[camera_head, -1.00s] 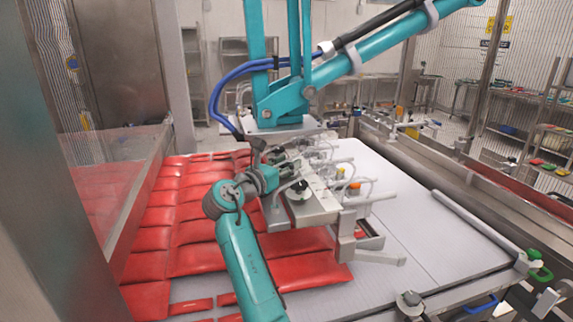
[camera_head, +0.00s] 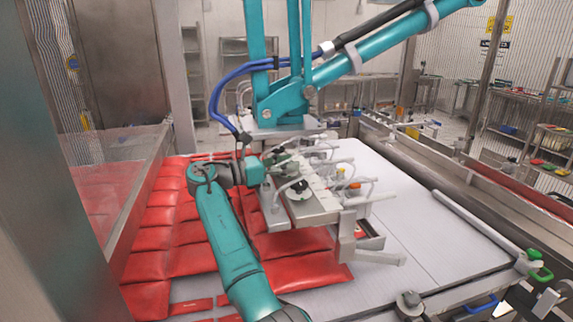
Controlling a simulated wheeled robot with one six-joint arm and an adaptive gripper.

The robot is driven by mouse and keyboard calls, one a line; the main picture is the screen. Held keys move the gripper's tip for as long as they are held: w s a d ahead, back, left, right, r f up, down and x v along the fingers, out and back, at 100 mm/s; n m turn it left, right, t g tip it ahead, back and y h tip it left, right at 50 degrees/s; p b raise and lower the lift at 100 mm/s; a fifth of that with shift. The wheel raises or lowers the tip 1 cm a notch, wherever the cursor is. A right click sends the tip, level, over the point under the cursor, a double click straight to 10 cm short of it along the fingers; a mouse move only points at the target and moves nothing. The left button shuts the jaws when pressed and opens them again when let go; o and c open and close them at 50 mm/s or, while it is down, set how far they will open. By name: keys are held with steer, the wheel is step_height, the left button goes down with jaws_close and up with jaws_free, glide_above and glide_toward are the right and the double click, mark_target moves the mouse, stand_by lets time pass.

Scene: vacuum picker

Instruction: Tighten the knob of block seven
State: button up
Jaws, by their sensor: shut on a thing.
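The grey vacuum picker head (camera_head: 318,207) hangs under a teal delta frame, with several blocks in a row, each with pale hoses. A black round knob (camera_head: 299,187) shows on the near block, clear of my gripper. My gripper (camera_head: 279,160) is at the left side of the row, farther back than that knob. It is shut on a knob there, mostly hidden by the fingers and the hoses. Block numbers are too small to read, so I cannot tell which block is seven.
Red packs (camera_head: 215,240) lie in rows on the left of the white conveyor (camera_head: 400,220). The conveyor's right side is clear. A steel rail (camera_head: 478,230) edges the right side. Teal frame arms (camera_head: 290,95) and blue hoses (camera_head: 228,85) hang close behind my gripper.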

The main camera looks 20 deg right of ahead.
mark_target(287, 162)
steer(key=shift+m+g, duration=0.8)
steer(key=shift+g, duration=0.6)
steer(key=o, duration=1.2)
steer(key=shift+c, duration=0.2)
step_height(287, 162, up, 10)
steer(key=shift+f, duration=0.1)
